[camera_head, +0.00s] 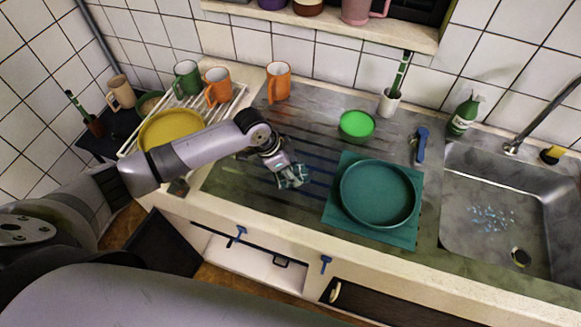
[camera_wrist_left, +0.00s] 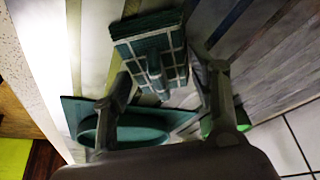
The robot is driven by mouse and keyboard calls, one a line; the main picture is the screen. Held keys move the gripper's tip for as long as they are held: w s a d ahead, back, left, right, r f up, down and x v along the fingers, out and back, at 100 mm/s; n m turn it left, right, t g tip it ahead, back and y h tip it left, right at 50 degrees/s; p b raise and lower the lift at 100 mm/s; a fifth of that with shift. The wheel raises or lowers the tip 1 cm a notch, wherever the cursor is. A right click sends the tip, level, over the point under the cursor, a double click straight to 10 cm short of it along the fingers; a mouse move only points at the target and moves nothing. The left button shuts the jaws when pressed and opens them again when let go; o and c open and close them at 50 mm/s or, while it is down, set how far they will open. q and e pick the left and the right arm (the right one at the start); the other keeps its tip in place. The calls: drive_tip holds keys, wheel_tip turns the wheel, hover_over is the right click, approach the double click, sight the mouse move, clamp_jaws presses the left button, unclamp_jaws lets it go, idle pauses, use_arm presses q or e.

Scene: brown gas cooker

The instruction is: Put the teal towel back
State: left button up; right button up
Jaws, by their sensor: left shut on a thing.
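The teal towel (camera_head: 294,178) is a small folded cloth with a white check. My left gripper (camera_head: 284,165) is shut on it and holds it over the grey worktop, left of a teal mat (camera_head: 334,217) with a teal pan or plate (camera_head: 377,193) on it. In the left wrist view the towel (camera_wrist_left: 148,55) shows between the two fingers of the gripper (camera_wrist_left: 168,85), its folded layers facing the camera. I cannot tell whether the towel touches the worktop. My right gripper is not in view.
A white rack (camera_head: 240,92) with a yellow plate (camera_head: 170,129) and mugs is at the left. A green bowl (camera_head: 356,125), a blue-handled tool (camera_head: 421,145) and the sink (camera_head: 510,215) are to the right. Two blue hooks (camera_head: 326,263) hang on the counter front.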

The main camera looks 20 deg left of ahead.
use_arm(q)
drive_tip(key=o, duration=1.1)
drive_tip(key=v, duration=1.2)
